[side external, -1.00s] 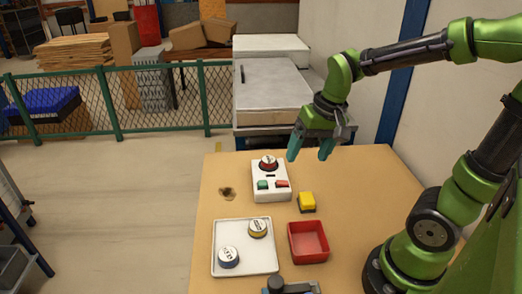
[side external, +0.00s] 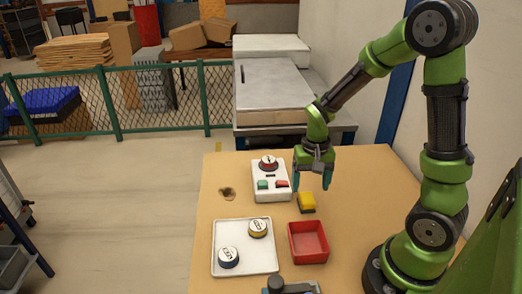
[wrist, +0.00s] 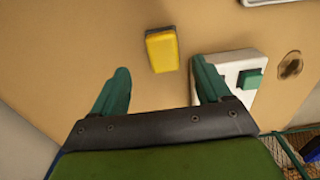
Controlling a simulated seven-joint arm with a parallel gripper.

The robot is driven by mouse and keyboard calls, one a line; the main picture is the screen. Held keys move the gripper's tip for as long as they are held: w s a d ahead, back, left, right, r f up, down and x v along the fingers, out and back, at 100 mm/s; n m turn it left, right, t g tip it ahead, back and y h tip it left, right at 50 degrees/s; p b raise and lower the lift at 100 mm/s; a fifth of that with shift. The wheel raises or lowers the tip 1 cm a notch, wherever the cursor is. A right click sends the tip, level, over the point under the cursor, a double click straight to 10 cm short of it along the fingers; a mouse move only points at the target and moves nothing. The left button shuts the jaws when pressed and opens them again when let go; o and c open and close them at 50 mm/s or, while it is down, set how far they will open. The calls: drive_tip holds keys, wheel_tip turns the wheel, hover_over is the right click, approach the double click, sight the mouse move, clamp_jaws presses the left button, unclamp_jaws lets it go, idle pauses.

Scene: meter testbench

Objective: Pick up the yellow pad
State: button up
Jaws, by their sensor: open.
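The yellow pad (side external: 307,201) is a small yellow block with a dark lower edge. It lies on the table right of the white box's lower end and above the red tray. In the wrist view the yellow pad (wrist: 161,49) shows beyond my fingertips, between their lines. My gripper (side external: 311,184) points down above the table, near the pad and the white box. Its two teal fingers are apart and empty; in the wrist view my gripper (wrist: 160,75) is seen open, with the pad outside the jaws.
The white box (side external: 270,190) with a red dial and green and red buttons stands beside the pad. The red tray (side external: 294,250) is below it. A white tray (side external: 217,262) holds two round meters. A dark-marked hole or stain (side external: 227,193) is on the table.

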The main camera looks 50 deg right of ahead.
sight(307, 197)
drive_tip(key=f, duration=0.5)
drive_tip(key=shift+w+a+f, duration=0.1)
drive_tip(key=shift+a+f, duration=0.15)
drive_tip(key=shift+f, duration=0.05)
drive_tip(key=shift+c, duration=0.2)
drive_tip(key=c, duration=1.1)
wheel_tip(307, 197, up, 10)
drive_tip(key=shift+r, duration=0.1)
